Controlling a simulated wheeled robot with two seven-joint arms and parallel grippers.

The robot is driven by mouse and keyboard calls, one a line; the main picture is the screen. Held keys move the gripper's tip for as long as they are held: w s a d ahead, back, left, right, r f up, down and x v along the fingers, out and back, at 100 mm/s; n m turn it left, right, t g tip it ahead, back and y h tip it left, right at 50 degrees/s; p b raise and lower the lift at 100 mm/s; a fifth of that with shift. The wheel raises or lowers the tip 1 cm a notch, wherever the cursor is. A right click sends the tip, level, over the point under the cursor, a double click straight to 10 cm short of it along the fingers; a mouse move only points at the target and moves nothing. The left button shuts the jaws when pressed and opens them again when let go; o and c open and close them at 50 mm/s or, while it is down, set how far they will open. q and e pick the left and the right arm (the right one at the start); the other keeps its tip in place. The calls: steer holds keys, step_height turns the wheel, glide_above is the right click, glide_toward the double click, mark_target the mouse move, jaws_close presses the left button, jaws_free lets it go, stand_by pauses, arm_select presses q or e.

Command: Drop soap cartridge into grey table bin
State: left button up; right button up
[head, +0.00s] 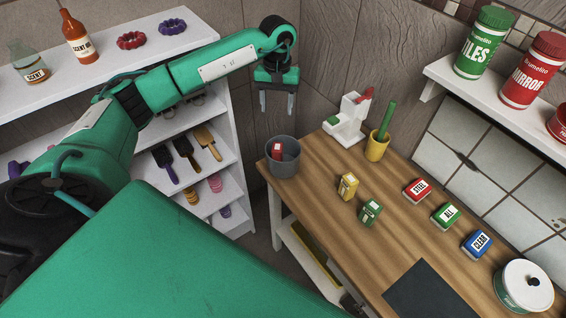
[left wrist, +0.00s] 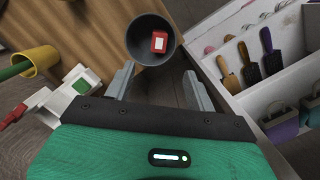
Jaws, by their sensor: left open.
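The grey table bin (head: 285,163) stands at the far left corner of the wooden table. A red cartridge with a white label (head: 278,150) is inside the bin. In the left wrist view the bin (left wrist: 136,33) shows from above with the red cartridge (left wrist: 159,42) in it. My left gripper (head: 277,103) is open and empty, above and beyond the bin in the head view. Its two fingers (left wrist: 158,88) point toward the bin in the left wrist view. A yellow cartridge (head: 348,186) and a green cartridge (head: 370,212) stand on the table. My right gripper is not in view.
Red, green and blue boxes (head: 445,215) line the table's back. A white dispenser (head: 347,120), a yellow cup (head: 377,146) and a white pot (head: 524,287) also stand there. A dark mat (head: 428,291) lies in front. White shelves (head: 208,172) with brushes stand left of the table.

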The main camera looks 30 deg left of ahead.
arm_select(q)
step_height(320, 180, up, 8)
steer(key=b, duration=0.1)
steer(key=shift+w+a+f+b, duration=0.2)
steer(key=shift+w+f+b, duration=0.05)
steer(key=shift+w+b, duration=0.15)
